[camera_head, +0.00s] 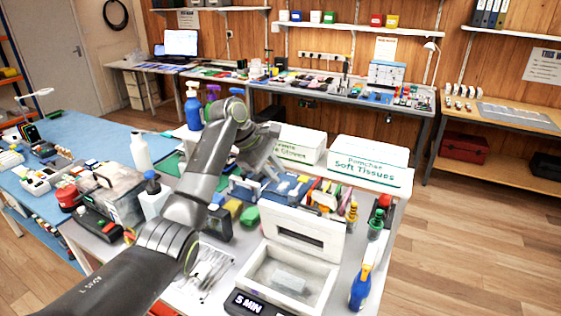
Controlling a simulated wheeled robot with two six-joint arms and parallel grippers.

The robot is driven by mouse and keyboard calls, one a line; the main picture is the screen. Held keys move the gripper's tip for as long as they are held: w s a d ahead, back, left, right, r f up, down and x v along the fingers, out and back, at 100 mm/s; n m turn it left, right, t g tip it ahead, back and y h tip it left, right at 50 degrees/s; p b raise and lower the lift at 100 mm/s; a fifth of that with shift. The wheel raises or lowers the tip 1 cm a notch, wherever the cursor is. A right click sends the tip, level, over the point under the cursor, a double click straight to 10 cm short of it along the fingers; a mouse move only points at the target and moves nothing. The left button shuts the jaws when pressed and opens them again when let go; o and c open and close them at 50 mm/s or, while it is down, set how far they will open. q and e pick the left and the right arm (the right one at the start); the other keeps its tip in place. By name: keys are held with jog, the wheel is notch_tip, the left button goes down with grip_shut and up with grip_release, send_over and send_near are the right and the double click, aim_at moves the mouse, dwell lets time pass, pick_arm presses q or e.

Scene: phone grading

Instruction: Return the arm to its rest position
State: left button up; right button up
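My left arm reaches in from the lower left over the crowded bench. My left gripper (262,165) is at its far end, above the rack of small items in the middle of the bench. It is beside the glove box (299,144). Its fingers are small and partly merge with the things behind, so I cannot tell how far apart they are. I see nothing clearly held in it. My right arm and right gripper are not in view.
A white open-lidded box (290,270) with a "5 MIN" timer (247,303) stands at the front. Bottles, including a blue one (361,287) and a white one (141,152), stand around the arm. Clear floor lies right.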

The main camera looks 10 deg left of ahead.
pick_arm(q)
jog(key=s+a+f+m+y, duration=0.25)
jog(key=s+a+f, duration=0.25)
jog(key=s+f, duration=0.55)
jog(key=s+a+f+m+y, duration=0.1)
jog(key=s+a+f+m, duration=0.45)
jog(key=f, duration=0.85)
jog(key=s+a+m+y, duration=0.2)
jog(key=s+a, duration=0.2)
jog(key=s, duration=1.2)
jog(key=s+a+m+y, duration=0.2)
jog(key=s+a+m, duration=0.15)
jog(key=s, duration=1.15)
notch_tip(320, 180, down, 29)
jog(key=s+a+b, duration=0.1)
jog(key=a+b, duration=0.1)
jog(key=s+d+f+g+b, duration=0.1)
jog(key=s+f, duration=1.3)
jog(key=f, duration=0.1)
jog(key=shift+s+f+n+g+h, duration=0.25)
jog(key=shift+f+n+g+h, duration=0.1)
jog(key=shift+n, duration=0.1)
